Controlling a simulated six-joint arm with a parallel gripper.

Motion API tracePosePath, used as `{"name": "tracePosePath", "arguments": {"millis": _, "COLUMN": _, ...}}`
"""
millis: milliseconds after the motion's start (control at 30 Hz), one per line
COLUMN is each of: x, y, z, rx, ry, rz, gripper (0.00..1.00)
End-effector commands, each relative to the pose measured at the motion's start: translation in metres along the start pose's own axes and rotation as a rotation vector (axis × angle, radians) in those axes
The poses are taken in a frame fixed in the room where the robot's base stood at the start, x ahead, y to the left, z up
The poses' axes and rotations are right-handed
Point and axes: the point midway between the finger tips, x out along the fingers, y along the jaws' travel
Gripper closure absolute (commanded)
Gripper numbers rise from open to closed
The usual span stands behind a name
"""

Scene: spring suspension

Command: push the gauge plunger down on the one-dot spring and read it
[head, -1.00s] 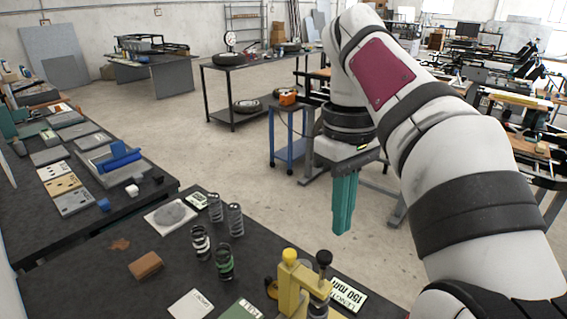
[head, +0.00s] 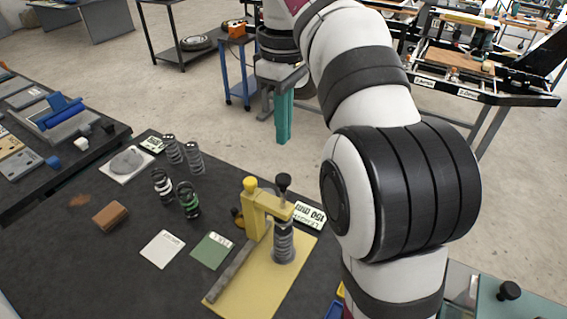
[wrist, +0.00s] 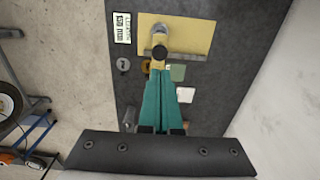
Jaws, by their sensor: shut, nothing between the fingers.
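The yellow gauge stand (head: 265,208) stands on a yellow base plate (head: 258,285) on the dark table. Its black-knobbed plunger (head: 284,181) is up, above a coiled spring (head: 284,243) standing on the plate. I cannot make out dots on this spring. A length card (head: 311,217) beside it reads 150 mm. My gripper (head: 283,133) has teal fingers, shut and empty, hanging apart from the gauge.
Several loose springs (head: 187,198) stand left of the gauge. A white card (head: 162,249), a green card (head: 211,251), a brown block (head: 110,216) and a pale plate with a round disc (head: 115,177) lie nearby. The near-left tabletop is bare.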

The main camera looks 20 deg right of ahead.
Motion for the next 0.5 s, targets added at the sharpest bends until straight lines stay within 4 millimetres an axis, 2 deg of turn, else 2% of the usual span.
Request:
{"name": "tracePosePath", "arguments": {"millis": 100, "x": 0.026, "y": -0.001, "z": 0.001, "rx": 0.000, "ry": -0.002, "rz": -0.003, "gripper": 1.00}}
{"name": "tracePosePath", "arguments": {"millis": 300, "x": 0.065, "y": -0.001, "z": 0.001, "rx": 0.001, "ry": -0.002, "rz": -0.002, "gripper": 1.00}}
{"name": "tracePosePath", "arguments": {"millis": 500, "x": 0.084, "y": 0.000, "z": 0.000, "rx": 0.001, "ry": 0.000, "rz": -0.001, "gripper": 1.00}}
